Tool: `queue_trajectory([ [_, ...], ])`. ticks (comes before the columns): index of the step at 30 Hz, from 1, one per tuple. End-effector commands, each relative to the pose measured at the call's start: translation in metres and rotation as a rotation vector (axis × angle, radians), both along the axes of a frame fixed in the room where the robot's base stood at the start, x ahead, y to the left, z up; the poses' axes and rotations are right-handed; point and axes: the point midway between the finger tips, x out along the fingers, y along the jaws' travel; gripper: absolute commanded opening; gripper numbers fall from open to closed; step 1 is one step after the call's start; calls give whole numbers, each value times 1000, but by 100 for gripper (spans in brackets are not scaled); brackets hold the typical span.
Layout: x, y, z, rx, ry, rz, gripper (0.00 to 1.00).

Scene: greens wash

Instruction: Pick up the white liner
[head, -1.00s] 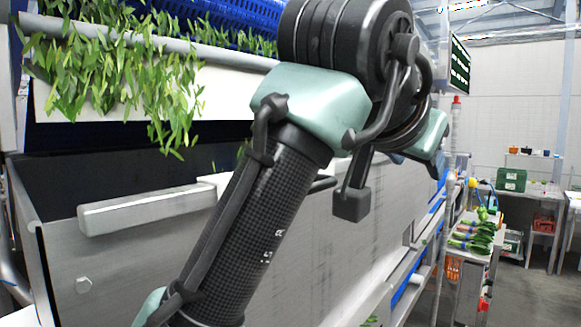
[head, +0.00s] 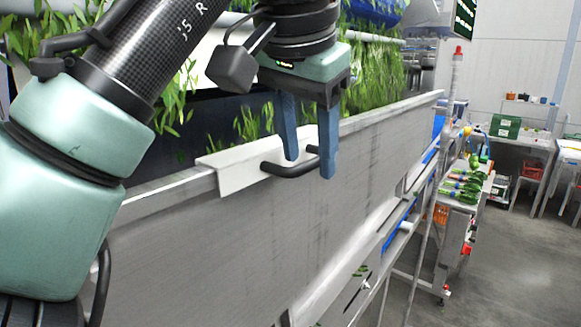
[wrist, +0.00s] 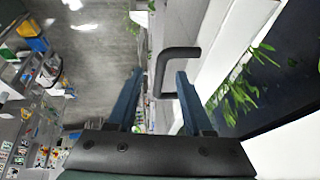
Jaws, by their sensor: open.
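The white liner (head: 232,178) hangs folded over the top rim of the grey metal tank wall in the head view. A black bar handle (head: 291,168) sticks out from its front. My gripper (head: 308,170) points down with its two blue fingers apart, one on each side of the handle in the head view. In the wrist view the handle (wrist: 176,60) lies ahead of the gap between my fingertips (wrist: 158,78). My gripper is open and holds nothing. I cannot tell whether a finger touches the handle.
The tank wall (head: 200,250) runs across the front, with leafy greens (head: 250,122) behind it. To the right, a bench (head: 470,215) bears bundled greens. A table with a green crate (head: 504,126) stands farther back. The grey floor (head: 520,270) at the right is clear.

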Motion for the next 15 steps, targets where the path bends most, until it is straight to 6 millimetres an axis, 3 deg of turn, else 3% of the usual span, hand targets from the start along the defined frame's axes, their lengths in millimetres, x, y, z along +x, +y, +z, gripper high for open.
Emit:
queue_trajectory([
  [8,9,-4,-14,-2,1,-2,51],
  [15,26,-9,-42,1,1,-1,51],
])
